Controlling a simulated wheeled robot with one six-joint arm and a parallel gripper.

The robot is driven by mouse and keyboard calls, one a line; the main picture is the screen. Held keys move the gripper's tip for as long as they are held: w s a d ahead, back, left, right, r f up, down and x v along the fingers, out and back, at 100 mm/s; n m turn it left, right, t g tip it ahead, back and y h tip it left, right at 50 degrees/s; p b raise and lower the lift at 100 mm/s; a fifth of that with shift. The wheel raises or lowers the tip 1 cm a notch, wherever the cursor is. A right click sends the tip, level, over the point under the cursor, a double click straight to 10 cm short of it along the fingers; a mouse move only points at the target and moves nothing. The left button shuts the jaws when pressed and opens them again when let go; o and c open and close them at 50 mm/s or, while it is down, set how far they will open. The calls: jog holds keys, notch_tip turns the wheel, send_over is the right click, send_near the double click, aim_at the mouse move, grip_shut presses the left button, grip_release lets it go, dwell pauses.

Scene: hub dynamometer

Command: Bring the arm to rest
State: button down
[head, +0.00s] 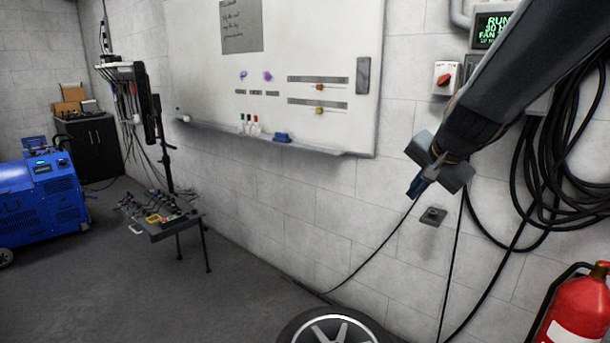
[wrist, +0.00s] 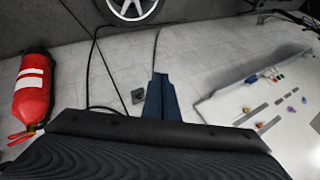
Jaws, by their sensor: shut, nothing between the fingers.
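My arm reaches in from the top right of the head view. My gripper (head: 416,190) is at its end, in front of the white brick wall and just right of the whiteboard's lower corner. Its blue fingers are together and hold nothing. In the wrist view my gripper (wrist: 160,82) shows as blue fingers side by side at the middle, with the wall behind them. The fingertips seem apart from the wall, but the exact gap cannot be told.
A control box with a red switch (head: 446,77), a display (head: 494,30) and coiled black cables (head: 555,180) hang near my arm. A red extinguisher (head: 578,310) stands lower right. A wheel (head: 335,330) is below. A whiteboard (head: 300,45) and tool stand (head: 165,232) are left. Open floor lies left.

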jog(key=s+a+f+n+g, duration=0.3)
jog(key=s+f+n, duration=0.2)
jog(key=s+f, duration=0.4)
jog(key=s+a+f+n+g, duration=0.3)
jog(key=s+f+n, duration=0.2)
jog(key=s+f, duration=0.4)
jog(key=s, duration=0.4)
jog(key=shift+s+a+f+h, duration=0.25)
jog(key=shift+h, duration=0.05)
